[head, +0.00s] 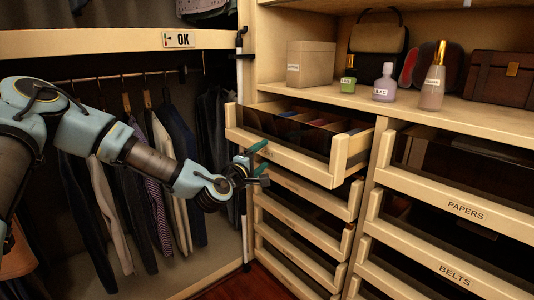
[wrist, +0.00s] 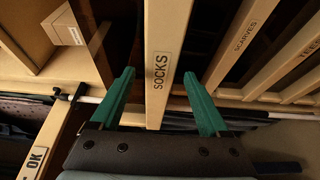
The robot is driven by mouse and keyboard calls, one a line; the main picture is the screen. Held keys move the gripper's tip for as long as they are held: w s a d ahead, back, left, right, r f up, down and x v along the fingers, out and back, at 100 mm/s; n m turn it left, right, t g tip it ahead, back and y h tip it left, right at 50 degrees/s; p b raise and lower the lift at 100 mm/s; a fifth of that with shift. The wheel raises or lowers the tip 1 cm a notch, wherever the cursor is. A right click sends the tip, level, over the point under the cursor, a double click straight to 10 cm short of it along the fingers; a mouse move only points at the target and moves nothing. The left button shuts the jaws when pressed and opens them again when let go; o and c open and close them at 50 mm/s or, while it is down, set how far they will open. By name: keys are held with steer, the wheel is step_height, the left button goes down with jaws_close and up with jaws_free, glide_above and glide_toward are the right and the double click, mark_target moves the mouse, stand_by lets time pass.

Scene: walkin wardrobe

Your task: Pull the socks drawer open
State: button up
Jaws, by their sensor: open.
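The socks drawer (head: 300,168) is the top one in the left column of drawers. It stands out past the drawers below, with folded items showing inside. Its light wooden front, labelled SOCKS, runs between my fingers in the wrist view (wrist: 163,35). My gripper (head: 259,158) is open at the left part of this front. Its green fingers, also in the wrist view (wrist: 160,74), lie on either side of the front strip, one above and one below. I cannot tell whether they touch it.
Below are closed drawers, including SCARVES (wrist: 245,40). The PAPERS (head: 465,211) and BELTS (head: 455,275) drawers are to the right. Bottles, such as a green one (head: 348,80), and bags stand on the shelf above. Hanging clothes (head: 160,180) fill the left bay behind my arm.

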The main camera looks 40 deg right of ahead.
mark_target(267, 154)
steer(key=shift+x, duration=1.65)
jaws_close()
steer(key=shift+f, duration=0.1)
